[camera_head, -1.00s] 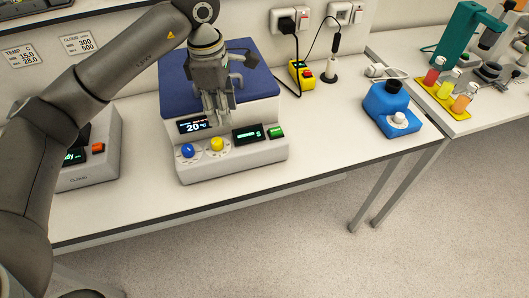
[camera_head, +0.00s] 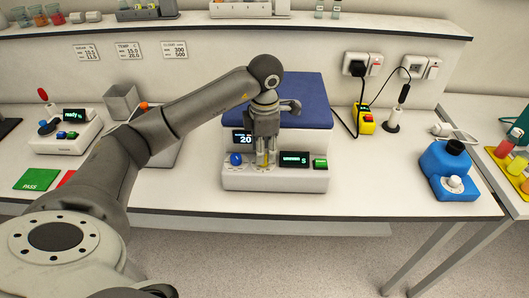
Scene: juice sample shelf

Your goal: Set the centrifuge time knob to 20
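The centrifuge (camera_head: 310,181) is the white unit with a blue lid (camera_head: 312,99) near the middle of the bench. Its front has a blue knob (camera_head: 236,159), a yellow knob (camera_head: 265,160) and a green button (camera_head: 320,164). The left dark display (camera_head: 243,138) reads 20 and is partly hidden by my gripper. The right display (camera_head: 294,160) ends in what looks like 5 or S. Knob labels are too small to read. My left gripper (camera_head: 265,156) points down at the yellow knob, with yellow showing between its fingers. Contact and grip are unclear.
A white device (camera_head: 66,138) with a "ready" display stands left, near a green PASS card (camera_head: 37,179). A blue device (camera_head: 447,172) and a yellow switch box (camera_head: 364,119) are right. Bare bench lies between centrifuge and blue device.

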